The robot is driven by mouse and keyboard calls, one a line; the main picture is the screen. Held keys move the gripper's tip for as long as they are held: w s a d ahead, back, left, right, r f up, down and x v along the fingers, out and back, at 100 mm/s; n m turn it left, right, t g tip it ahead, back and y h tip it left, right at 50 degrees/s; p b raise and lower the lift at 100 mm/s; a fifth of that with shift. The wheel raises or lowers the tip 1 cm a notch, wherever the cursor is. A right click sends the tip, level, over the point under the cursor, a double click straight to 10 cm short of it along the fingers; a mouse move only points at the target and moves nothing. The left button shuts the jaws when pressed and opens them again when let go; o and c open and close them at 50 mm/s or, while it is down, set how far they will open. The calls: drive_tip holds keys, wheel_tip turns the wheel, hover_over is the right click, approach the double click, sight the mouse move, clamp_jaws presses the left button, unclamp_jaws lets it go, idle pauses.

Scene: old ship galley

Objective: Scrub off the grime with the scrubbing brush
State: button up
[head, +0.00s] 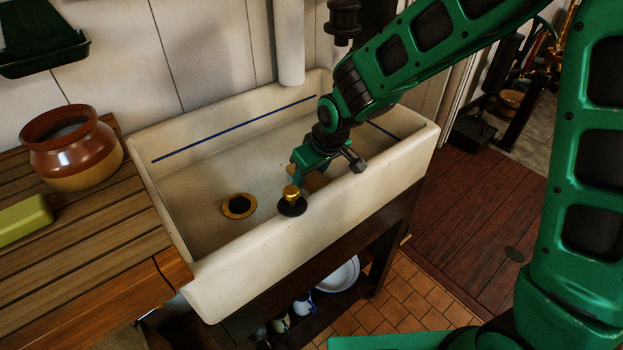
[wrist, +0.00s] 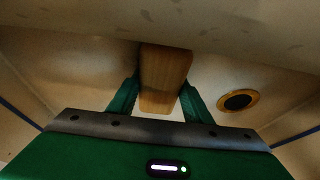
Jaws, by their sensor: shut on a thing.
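My gripper (head: 303,172) is down inside the white sink (head: 212,285), close to its front wall. In the wrist view my gripper (wrist: 160,92) has its two green fingers shut on the sides of a wooden block, the scrubbing brush (wrist: 165,66). Faint grey-brown smudges, likely the grime (wrist: 205,31), mark the pale sink wall at the top of the wrist view. I cannot tell whether the brush touches that wall.
The brass-ringed drain (head: 239,206) is in the basin floor. A wooden counter (head: 90,245) at left bears a brown pot (head: 72,150) and a yellow-green block (head: 22,220).

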sight(326, 180)
drive_tip(key=shift+w+a, duration=0.9)
drive_tip(key=shift+w, duration=0.25)
drive_tip(key=shift+w+d, duration=0.6)
drive_tip(key=shift+d, duration=0.15)
drive_tip(key=shift+s+d+f, duration=0.1)
drive_tip(key=shift+s+d, duration=0.5)
drive_tip(key=shift+s, duration=0.2)
drive_tip(key=shift+s+d, duration=0.6)
drive_tip(key=shift+s, duration=0.15)
drive_tip(key=shift+s+d, duration=0.1)
drive_tip(key=shift+s+d, duration=0.55)
drive_tip(key=shift+s, duration=0.15)
drive_tip(key=shift+s+d, duration=0.5)
drive_tip(key=shift+s, duration=0.2)
drive_tip(key=shift+r, duration=0.2)
drive_tip(key=shift+r, duration=2.95)
